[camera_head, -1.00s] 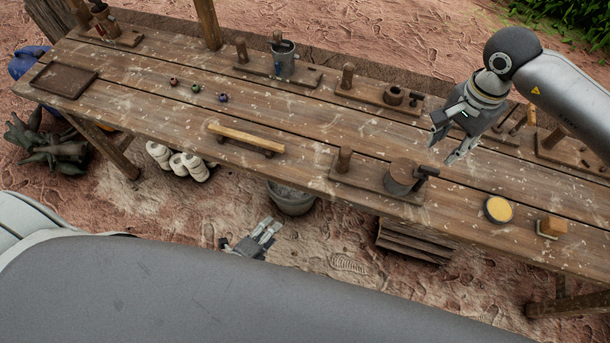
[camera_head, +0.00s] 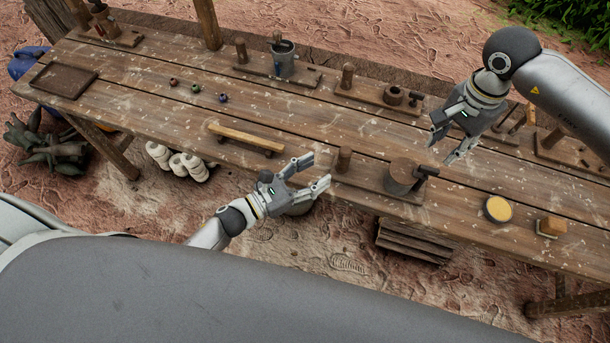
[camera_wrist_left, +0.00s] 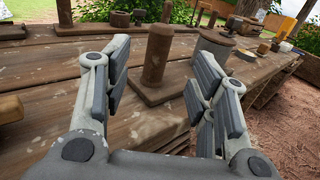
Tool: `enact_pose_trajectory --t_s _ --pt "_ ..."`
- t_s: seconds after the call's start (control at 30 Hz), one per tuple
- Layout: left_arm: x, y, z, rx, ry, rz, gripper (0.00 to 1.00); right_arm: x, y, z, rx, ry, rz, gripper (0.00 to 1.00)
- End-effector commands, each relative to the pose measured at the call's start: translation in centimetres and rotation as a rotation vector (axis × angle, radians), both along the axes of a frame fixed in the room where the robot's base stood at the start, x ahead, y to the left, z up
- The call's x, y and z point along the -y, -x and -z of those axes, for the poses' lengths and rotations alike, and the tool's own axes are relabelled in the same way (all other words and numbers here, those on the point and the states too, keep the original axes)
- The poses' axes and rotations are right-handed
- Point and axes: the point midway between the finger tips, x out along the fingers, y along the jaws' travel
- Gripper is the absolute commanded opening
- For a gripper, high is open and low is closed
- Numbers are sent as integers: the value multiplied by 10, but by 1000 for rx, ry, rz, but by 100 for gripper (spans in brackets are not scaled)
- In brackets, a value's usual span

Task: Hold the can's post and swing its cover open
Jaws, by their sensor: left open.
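An upright round post (camera_head: 343,160) rises from the board's left end. My left gripper (camera_head: 318,171) is open and empty, just left of the post and apart from it. In the left wrist view the post (camera_wrist_left: 157,58) stands ahead between the open fingers, with the can (camera_wrist_left: 214,45) behind to the right. My right gripper (camera_head: 447,142) is open above the table, behind and right of the can.
A wooden bar (camera_head: 246,137) on supports lies left of the post. A yellow-topped round dish (camera_head: 498,209) and a small block (camera_head: 552,227) lie to the right. Similar boards with posts (camera_head: 348,76) stand along the back. The table's middle is mostly clear.

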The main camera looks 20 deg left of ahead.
Motion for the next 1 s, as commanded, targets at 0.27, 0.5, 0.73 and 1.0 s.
enact_pose_trajectory --t_s 0.27,0.5,0.73,1.0 --pt "34 -40 -1 0 3 -1 53 0 0 0 0 0 0 36" --pt "52 -61 0 -3 3 -2 53 0 0 0 0 0 0 36" --pt "56 -65 0 -3 4 -2 53 0 0 0 0 0 0 36" --pt "56 -65 0 -3 3 -2 39 0 0 0 0 0 0 36"
